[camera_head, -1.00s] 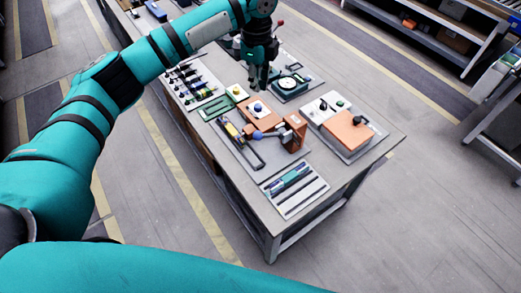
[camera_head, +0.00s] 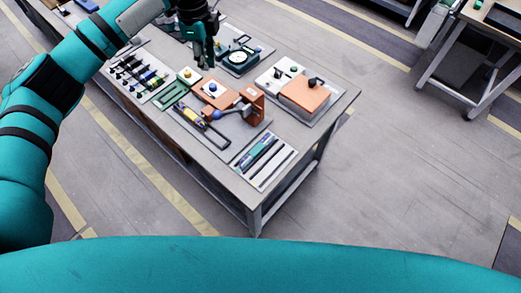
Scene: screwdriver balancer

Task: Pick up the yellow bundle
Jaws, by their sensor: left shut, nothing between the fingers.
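A small yellow piece (camera_head: 190,114) lies along a dark tool on a grey tray near the middle of the workbench. It may be the yellow bundle, but it is too small to tell. My left gripper (camera_head: 204,62) points down above the far part of the bench, left of a round dial device (camera_head: 238,57). It is shut and empty, apart from the yellow piece. My right gripper is not in view.
The workbench (camera_head: 225,172) holds an orange block fixture (camera_head: 252,97), a tray with an orange block (camera_head: 304,92), a rack of small tools (camera_head: 140,78) and a tray of strips (camera_head: 262,160). Another table (camera_head: 490,25) stands at the right. The floor between is clear.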

